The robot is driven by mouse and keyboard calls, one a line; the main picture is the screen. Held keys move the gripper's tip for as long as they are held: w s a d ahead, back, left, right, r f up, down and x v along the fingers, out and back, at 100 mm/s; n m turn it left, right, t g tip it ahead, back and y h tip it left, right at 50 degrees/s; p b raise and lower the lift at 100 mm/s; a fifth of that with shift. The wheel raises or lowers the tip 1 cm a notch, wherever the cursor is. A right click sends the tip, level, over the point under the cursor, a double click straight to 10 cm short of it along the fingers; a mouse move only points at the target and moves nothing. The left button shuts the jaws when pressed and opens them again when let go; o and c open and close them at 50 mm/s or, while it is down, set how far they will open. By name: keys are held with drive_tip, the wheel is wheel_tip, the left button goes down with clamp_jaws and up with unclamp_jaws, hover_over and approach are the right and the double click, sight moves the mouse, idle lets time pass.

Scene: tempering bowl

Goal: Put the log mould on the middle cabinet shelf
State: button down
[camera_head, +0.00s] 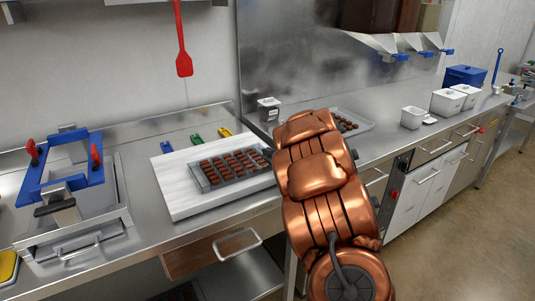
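A grey mould (205,180) with rows of brown pieces lies on a white board (178,196) on the steel counter. My copper-coloured arm reaches up over the counter's front edge and covers the area right of the board. My gripper is not visible; the arm hides that area. I see no cabinet with a clear middle shelf. Under the counter there is an open space with a steel surface (243,279), partly cut off by the frame.
A blue-framed device (66,186) with red handles stands at left. Small coloured clips (196,140) lie behind the board. A tray of brown pieces (362,122) and white containers (447,102) stand farther right. Drawers (212,250) line the counter front; floor at right is clear.

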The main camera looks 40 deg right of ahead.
drive_tip(key=c, duration=1.3)
unclamp_jaws()
drive_tip(key=shift+f, duration=0.15)
drive_tip(key=shift+r, duration=0.2)
drive_tip(key=v, duration=1.2)
